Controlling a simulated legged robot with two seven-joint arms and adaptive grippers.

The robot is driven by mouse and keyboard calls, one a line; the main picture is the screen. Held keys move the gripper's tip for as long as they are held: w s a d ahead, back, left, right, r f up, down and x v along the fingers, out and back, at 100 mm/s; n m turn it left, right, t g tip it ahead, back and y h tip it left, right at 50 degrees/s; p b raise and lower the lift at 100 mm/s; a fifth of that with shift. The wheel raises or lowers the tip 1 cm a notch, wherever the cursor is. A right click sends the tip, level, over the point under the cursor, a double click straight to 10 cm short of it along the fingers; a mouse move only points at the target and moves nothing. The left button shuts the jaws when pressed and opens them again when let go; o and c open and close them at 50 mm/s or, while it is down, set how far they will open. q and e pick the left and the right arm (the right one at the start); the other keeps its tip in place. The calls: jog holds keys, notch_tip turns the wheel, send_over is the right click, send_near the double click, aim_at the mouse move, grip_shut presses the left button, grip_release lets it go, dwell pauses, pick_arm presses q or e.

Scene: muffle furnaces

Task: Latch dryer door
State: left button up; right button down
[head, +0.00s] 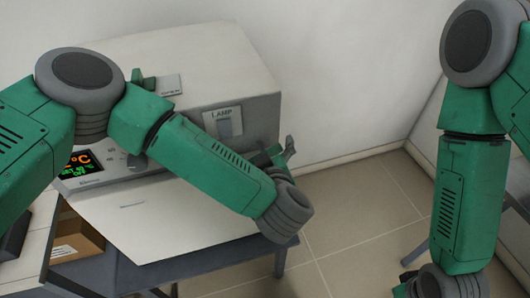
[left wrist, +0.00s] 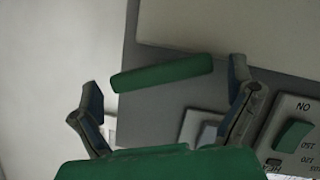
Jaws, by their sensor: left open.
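The dryer (head: 215,55) is a pale box at the left of the head view, with a lit display (head: 82,162) on its front.
A switch labelled LAMP (head: 225,122) is on the dryer's side. A green switch (left wrist: 293,136) marked ON shows in the wrist view. The dryer stands on a grey table (head: 215,262) with a cardboard box (head: 78,238) to the left.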

pick_arm(q)
jog(key=shift+s, duration=0.25)
jog(key=v, duration=1.1)
jog(key=shift+s, duration=0.2)
